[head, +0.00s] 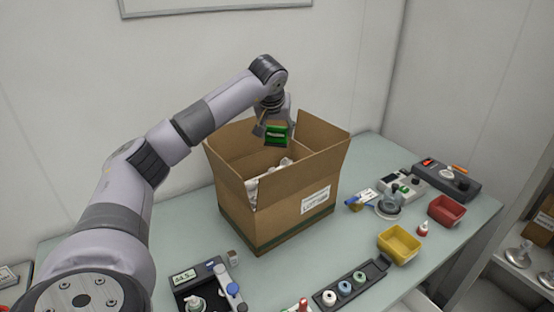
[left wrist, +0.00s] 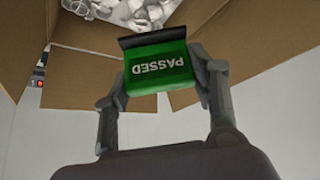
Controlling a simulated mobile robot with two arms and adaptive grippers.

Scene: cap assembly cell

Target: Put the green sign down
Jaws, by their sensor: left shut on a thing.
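The green sign (head: 276,134) is held over the open top of a cardboard box (head: 290,220), near its back edge. In the left wrist view the green sign (left wrist: 160,68) reads "PASSED", upside down in the picture, and has a dark strip along one edge. My left gripper (head: 272,128) is shut on it; in the left wrist view both fingers (left wrist: 160,88) press on its sides. The box flaps stand open, and whitish crumpled contents (head: 268,178) show inside. My right gripper is not in view.
On the table (head: 370,160) stand a yellow bin (head: 399,245), a red bin (head: 446,210), a dark rack with several small bottles (head: 350,285) and a device with a display (head: 200,285). More devices (head: 445,178) are at the back right. The table behind the box's right side is clear.

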